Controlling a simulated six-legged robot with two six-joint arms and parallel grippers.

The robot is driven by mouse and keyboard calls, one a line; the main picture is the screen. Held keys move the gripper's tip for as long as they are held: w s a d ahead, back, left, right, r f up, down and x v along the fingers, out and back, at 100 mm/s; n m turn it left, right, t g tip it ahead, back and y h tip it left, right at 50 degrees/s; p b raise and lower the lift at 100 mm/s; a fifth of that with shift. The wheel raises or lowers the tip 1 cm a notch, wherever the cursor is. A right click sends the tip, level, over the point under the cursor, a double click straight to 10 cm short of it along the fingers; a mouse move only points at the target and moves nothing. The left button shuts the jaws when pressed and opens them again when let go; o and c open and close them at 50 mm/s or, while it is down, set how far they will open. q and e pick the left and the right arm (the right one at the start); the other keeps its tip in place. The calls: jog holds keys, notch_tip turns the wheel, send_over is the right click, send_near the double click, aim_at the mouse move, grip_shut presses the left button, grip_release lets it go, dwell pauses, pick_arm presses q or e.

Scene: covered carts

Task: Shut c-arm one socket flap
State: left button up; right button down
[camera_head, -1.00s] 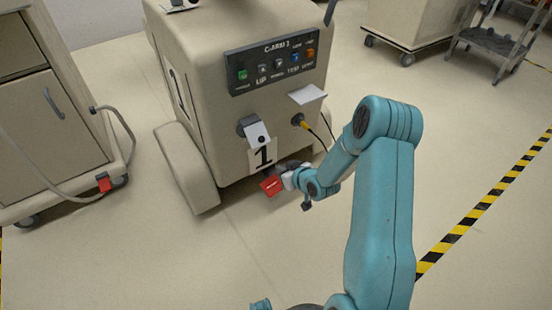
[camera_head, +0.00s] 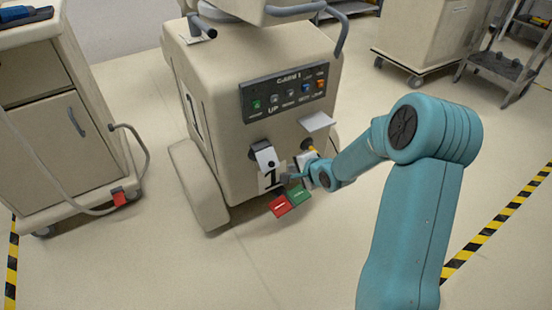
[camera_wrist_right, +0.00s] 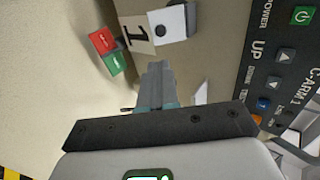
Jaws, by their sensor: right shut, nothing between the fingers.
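The C-arm 1 cart (camera_head: 215,105) stands ahead, with its button panel (camera_head: 285,92) on the front. Below the panel, a white flap with a black dot (camera_head: 266,157) sticks out from a dark socket housing, tilted open; it also shows in the wrist view (camera_wrist_right: 168,22). Another white flap (camera_head: 316,121) juts out to the right, above a dark socket partly hidden by my right wrist. My right gripper (camera_head: 287,178) is shut and empty, low in front of the cart, right of and below the dotted flap. Its fingers (camera_wrist_right: 157,82) show in the wrist view. My left gripper is out of view.
Red (camera_head: 281,205) and green (camera_head: 299,195) tags show by my right gripper; their attachment is unclear. A cabinet cart (camera_head: 60,130) with a hose stands left. Another cart (camera_head: 420,45) and a step stool (camera_head: 505,60) stand back right. Floor ahead is clear.

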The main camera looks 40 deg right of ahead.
aim_at(272, 165)
jog(key=b+x, duration=0.5)
jog(key=x, duration=0.8)
jog(key=shift+w+f, duration=0.1)
jog(key=shift+w, duration=0.05)
jog(key=shift+w+d+f, duration=0.1)
jog(key=shift+w+f, duration=0.15)
jog(key=shift+w, duration=0.2)
jog(key=shift+f+b, duration=0.1)
jog(key=shift+b, duration=0.3)
